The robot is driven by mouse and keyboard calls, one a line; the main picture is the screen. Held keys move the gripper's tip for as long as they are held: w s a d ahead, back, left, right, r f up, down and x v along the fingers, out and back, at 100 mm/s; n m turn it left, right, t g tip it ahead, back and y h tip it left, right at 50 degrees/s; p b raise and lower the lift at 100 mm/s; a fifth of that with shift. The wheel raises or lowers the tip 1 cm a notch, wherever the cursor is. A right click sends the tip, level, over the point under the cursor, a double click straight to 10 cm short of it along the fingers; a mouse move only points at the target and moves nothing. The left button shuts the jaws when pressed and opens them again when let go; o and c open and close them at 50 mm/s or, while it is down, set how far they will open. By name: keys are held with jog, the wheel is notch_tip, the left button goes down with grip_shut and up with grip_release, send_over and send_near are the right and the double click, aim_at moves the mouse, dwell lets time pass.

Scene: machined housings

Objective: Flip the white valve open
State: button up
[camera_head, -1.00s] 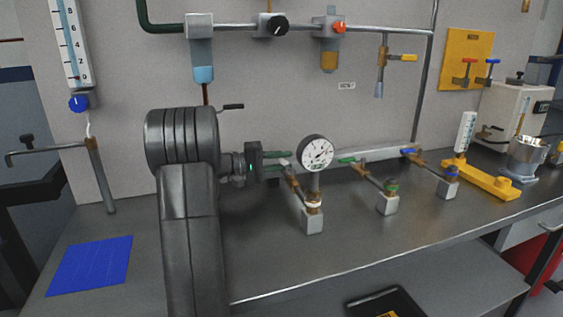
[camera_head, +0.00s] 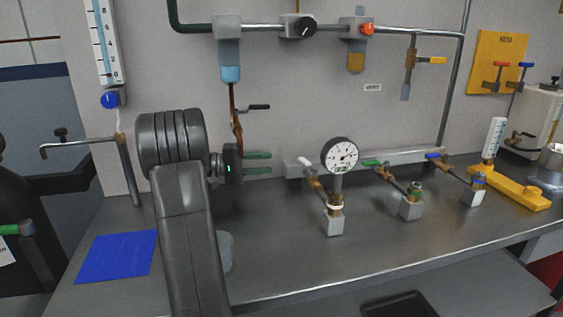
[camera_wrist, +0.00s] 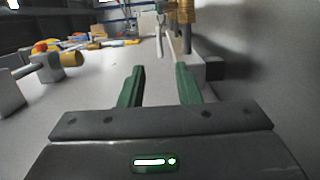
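The white valve stands on the bench as a brass fitting with a white ring (camera_head: 335,207) on a grey block, below a round dial gauge (camera_head: 340,156). Its white lever (camera_head: 305,166) points up and left, just left of the gauge. My gripper (camera_head: 271,162) is to the left of the lever, apart from it, with its green fingers pointing right. In the wrist view my gripper (camera_wrist: 160,72) is open and empty, with a pale lever-like part (camera_wrist: 158,43) ahead between the fingers. I cannot tell for sure that this is the white lever.
Similar valves with a green lever (camera_head: 371,163) and a blue lever (camera_head: 433,156) stand to the right. A grey rail (camera_head: 405,157) runs behind them. A yellow stand (camera_head: 510,187) is farther right. A blue mat (camera_head: 117,256) lies at the left. The front bench strip is clear.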

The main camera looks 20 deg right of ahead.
jog(key=shift+v, duration=0.9)
jog(key=shift+r, duration=0.1)
jog(key=c, duration=0.5)
jog(key=shift+s+a+r+t+p, duration=0.2)
jog(key=shift+t+p, duration=0.1)
jog(key=shift+p, duration=0.25)
grip_shut()
jog(key=n+t+p, duration=0.4)
jog(key=t+p, duration=0.1)
jog(key=p, duration=0.1)
send_near(302, 161)
jog(key=shift+n+t, duration=0.3)
jog(key=shift+t, duration=0.5)
jog(key=d, duration=0.2)
jog(key=d+p, duration=0.1)
jog(key=d, duration=0.1)
jog(key=d+p, duration=0.1)
jog(key=d, duration=0.1)
jog(key=shift+w+d+f, duration=0.2)
jog(key=shift+w+d, duration=0.1)
jog(key=shift+d, duration=0.1)
